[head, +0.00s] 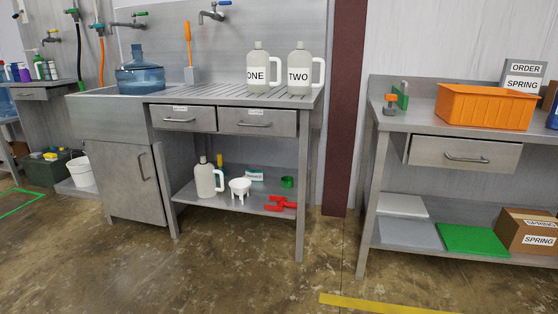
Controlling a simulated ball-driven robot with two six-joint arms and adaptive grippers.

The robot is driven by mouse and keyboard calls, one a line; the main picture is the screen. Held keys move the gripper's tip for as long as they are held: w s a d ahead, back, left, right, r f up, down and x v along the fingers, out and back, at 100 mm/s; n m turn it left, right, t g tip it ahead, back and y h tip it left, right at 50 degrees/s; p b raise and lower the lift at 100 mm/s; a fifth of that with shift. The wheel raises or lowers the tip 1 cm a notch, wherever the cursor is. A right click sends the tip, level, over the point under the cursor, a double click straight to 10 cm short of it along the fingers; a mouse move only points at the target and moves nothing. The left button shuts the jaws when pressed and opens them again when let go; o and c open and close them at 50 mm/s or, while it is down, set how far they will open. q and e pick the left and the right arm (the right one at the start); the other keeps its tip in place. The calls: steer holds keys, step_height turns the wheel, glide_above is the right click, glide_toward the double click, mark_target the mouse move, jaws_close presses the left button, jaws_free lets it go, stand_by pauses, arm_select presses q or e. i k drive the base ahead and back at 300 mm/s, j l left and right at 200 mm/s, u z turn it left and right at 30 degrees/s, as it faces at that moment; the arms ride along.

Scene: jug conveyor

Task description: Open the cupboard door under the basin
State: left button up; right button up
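The cupboard door (131,185) is a grey metal panel under the basin (108,115), at the left end of the sink bench. It looks shut. Its upright bar handle (145,167) sits near the door's right edge, in its upper part. A large blue bottle (140,76) stands in or over the basin. Neither of my grippers shows in the head view.
Two jugs marked ONE (257,72) and TWO (299,74) stand on the draining top. A lower shelf holds a white jug (207,181) and small items. A white bucket (80,172) stands left of the cupboard. Floor (190,275) in front is clear.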

mark_target(126, 173)
steer(key=i+j+z, duration=0.1)
steer(key=j, duration=0.45)
steer(key=i+j+z, duration=0.1)
steer(key=j, duration=0.45)
steer(key=i+j+z, duration=0.15)
steer(key=j, duration=0.4)
steer(key=i+j+z, duration=0.1)
steer(key=j, duration=0.5)
steer(key=u, duration=0.65)
steer(key=i, duration=0.1)
